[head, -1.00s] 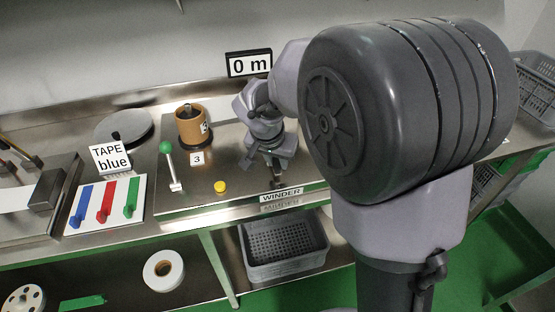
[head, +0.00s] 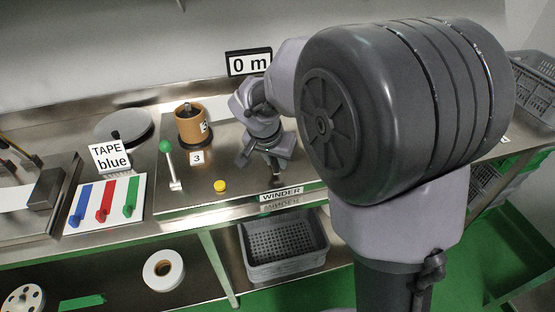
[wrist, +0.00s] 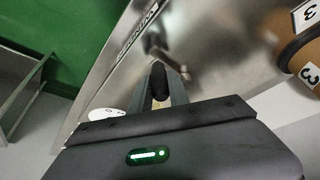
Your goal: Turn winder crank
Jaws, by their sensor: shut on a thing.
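The winder is a metal station marked by the WINDER label (head: 281,194), with a 0 m display (head: 248,62) behind it. In the wrist view, the crank's black handle (wrist: 160,82) stands between my gripper's fingers (wrist: 160,88), which are shut on it. The crank's metal arm (wrist: 154,42) shows just past the handle. In the head view, my gripper (head: 272,168) points down over the right part of the winder, and my arm hides much of the crank there. An orange-brown roll marked 3 (head: 189,124) stands upright on the winder; it also shows in the wrist view (wrist: 285,35).
A green-knobbed lever (head: 170,165) and a yellow button (head: 220,186) are left of my gripper. A grey crate (head: 285,262) stands on the shelf below.

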